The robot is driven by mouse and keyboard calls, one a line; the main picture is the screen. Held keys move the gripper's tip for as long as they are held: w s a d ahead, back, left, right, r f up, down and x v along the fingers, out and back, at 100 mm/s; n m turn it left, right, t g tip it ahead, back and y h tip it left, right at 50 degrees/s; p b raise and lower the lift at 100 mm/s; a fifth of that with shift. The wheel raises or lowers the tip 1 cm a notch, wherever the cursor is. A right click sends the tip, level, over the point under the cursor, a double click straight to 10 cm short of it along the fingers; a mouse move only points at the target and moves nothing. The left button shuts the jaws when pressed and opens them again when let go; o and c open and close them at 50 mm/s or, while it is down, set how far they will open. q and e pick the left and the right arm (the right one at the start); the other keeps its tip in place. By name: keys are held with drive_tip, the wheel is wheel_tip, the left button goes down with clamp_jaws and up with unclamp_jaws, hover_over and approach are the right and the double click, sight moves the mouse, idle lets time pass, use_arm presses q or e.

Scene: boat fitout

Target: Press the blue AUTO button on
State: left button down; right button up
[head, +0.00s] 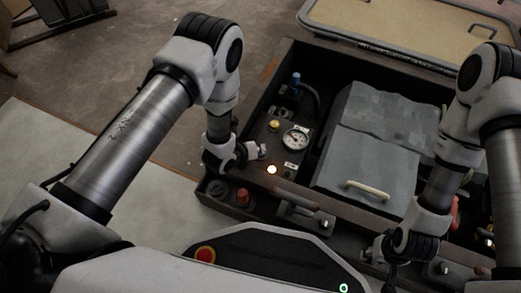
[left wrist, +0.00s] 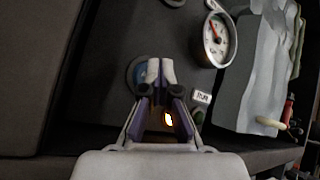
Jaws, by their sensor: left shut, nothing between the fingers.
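In the left wrist view, my left gripper (left wrist: 160,72) is shut and empty, its fingertips over a round button with a grey rim (left wrist: 131,72). A sliver of blue (left wrist: 139,80) shows beside the fingers; the rest of that button is hidden behind them. I cannot tell whether they touch. A glowing lamp (left wrist: 168,119) shows between the finger links. In the head view, my left gripper (head: 262,152) is low over the panel, next to the glowing lamp (head: 272,169). My right gripper (head: 375,250) is at the lower right; its fingers are not clear.
A dial gauge (head: 295,138) and a yellow button (head: 274,125) are on the panel behind the lamp. A blue-topped fitting (head: 296,79) stands further back. A red knob (head: 242,196) is on the front ledge. A grey cover (head: 365,150) with a pale handle fills the middle of the box.

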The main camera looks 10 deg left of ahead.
use_arm(q)
drive_tip(key=shift+f+b, duration=0.3)
drive_tip(key=shift+f, duration=0.1)
use_arm(e)
drive_tip(key=shift+f, duration=0.3)
use_arm(q)
drive_tip(key=shift+s, duration=0.1)
use_arm(e)
drive_tip(key=shift+r, duration=0.1)
use_arm(q)
drive_tip(key=shift+r, duration=0.1)
use_arm(e)
drive_tip(key=shift+r, duration=0.1)
use_arm(q)
drive_tip(key=shift+p, duration=0.3)
drive_tip(key=shift+r, duration=0.3)
use_arm(e)
drive_tip(key=shift+r, duration=0.3)
use_arm(q)
wheel_tip(320, 180, up, 6)
drive_tip(key=p, duration=0.5)
drive_tip(key=shift+f, duration=0.2)
use_arm(e)
wheel_tip(320, 180, up, 4)
drive_tip(key=shift+r, duration=0.15)
